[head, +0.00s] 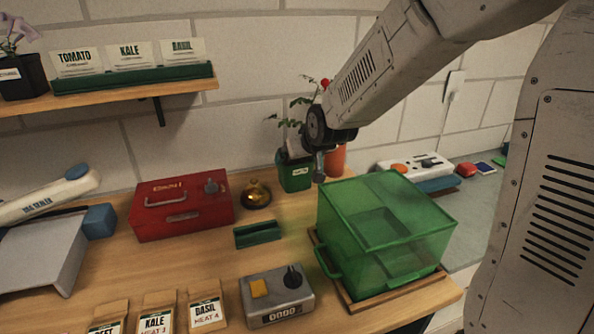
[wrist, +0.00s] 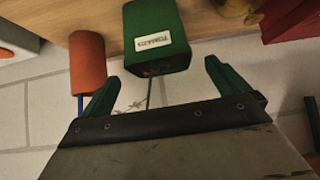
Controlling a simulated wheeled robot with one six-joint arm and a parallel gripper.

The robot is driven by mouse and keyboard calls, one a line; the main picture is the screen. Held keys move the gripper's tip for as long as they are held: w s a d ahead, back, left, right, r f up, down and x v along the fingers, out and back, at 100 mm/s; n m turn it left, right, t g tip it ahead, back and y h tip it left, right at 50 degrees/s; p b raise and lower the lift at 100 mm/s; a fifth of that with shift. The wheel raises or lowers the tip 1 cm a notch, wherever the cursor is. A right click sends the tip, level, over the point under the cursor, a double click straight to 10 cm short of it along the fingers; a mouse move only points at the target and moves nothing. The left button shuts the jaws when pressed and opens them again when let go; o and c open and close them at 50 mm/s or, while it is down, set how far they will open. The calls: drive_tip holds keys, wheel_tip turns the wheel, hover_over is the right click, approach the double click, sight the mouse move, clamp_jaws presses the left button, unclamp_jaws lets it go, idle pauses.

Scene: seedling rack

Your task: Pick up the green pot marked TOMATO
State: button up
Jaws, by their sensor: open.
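The green pot (head: 295,180) stands at the back of the wooden bench against the wall, with a white label and a leafy plant bearing a red fruit. In the wrist view the pot (wrist: 158,48) is at the top centre, its label appearing to read TOMATO, though blurred. My gripper (wrist: 166,78) is open, its two green fingers spread left and right of the plant's thin stem. The pot's body lies just beyond the fingertips, not clasped. In the head view my wrist hides part of the plant, and the fingers are hard to make out.
An orange-red cylinder (head: 336,160) stands just right of the pot; it also shows in the wrist view (wrist: 87,62). A brass object (head: 256,194) and red box (head: 180,208) are left. A translucent green box (head: 385,230) stands in front, right. A shelf (head: 120,88) hangs upper left.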

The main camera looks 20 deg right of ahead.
drive_tip(key=shift+x, duration=3.9)
drive_tip(key=shift+s, duration=0.1)
drive_tip(key=c, duration=1.3)
